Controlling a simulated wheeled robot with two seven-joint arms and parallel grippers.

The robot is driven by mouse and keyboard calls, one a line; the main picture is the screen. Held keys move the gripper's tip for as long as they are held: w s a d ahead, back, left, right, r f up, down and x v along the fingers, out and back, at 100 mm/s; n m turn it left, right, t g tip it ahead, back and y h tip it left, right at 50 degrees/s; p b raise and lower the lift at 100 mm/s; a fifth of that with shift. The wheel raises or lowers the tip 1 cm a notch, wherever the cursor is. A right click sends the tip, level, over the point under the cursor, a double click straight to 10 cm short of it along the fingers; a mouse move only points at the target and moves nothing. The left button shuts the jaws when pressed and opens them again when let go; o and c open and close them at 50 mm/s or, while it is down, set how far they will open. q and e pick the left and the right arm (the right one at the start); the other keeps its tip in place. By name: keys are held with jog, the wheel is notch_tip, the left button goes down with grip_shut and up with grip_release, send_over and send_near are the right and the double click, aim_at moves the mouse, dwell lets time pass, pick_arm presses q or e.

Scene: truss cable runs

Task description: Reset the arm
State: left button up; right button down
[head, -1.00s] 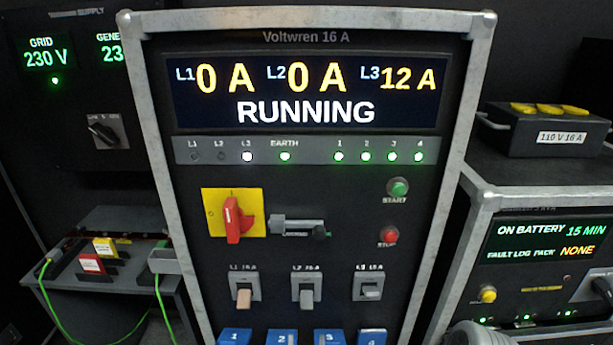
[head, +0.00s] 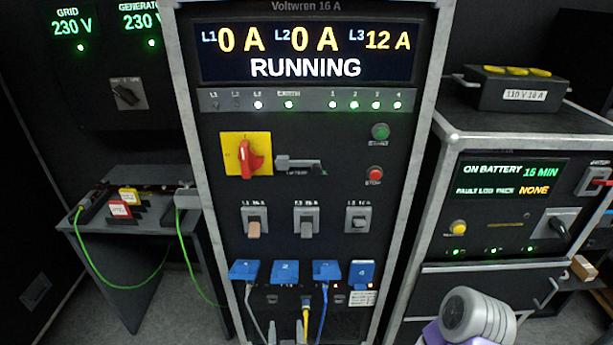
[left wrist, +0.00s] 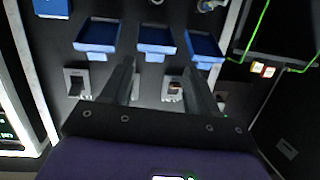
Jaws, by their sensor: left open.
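My left gripper (left wrist: 162,82) shows in the left wrist view. Its two dark fingers are apart with nothing between them. They point toward the black front of the power cabinet (head: 340,165), which appears upside down in that view. The fingers overlap the row of breaker switches in the picture; I cannot tell how far they are from the panel. My right gripper is not in view.
The cabinet has a red rotary switch (head: 250,157), breakers (head: 306,220) and blue socket covers (head: 285,271) with cables below. A side table (head: 130,172) with green cables stands left. A battery unit (head: 500,180) with a black box (head: 532,90) on top stands right.

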pick_arm(q)
jog(key=s+a+f+g+p, duration=0.1)
jog(key=s+a+f+g, duration=0.15)
jog(key=f, duration=0.25)
jog(key=s+a+f+n+g+p, duration=0.1)
jog(key=s+a+f+g, duration=0.1)
jog(key=f+g, duration=0.15)
jog(key=s+a+f+g, duration=0.2)
jog(key=f+g, duration=0.1)
jog(key=f, duration=0.2)
jog(key=s+d+f+n+g+h+p, duration=0.1)
jog(key=s+g+h, duration=0.4)
jog(key=s, duration=0.5)
jog(key=shift+s+d+f+g+h+p, duration=0.3)
jog(key=shift+d+g+h+p, duration=0.15)
jog(key=shift+p, duration=0.9)
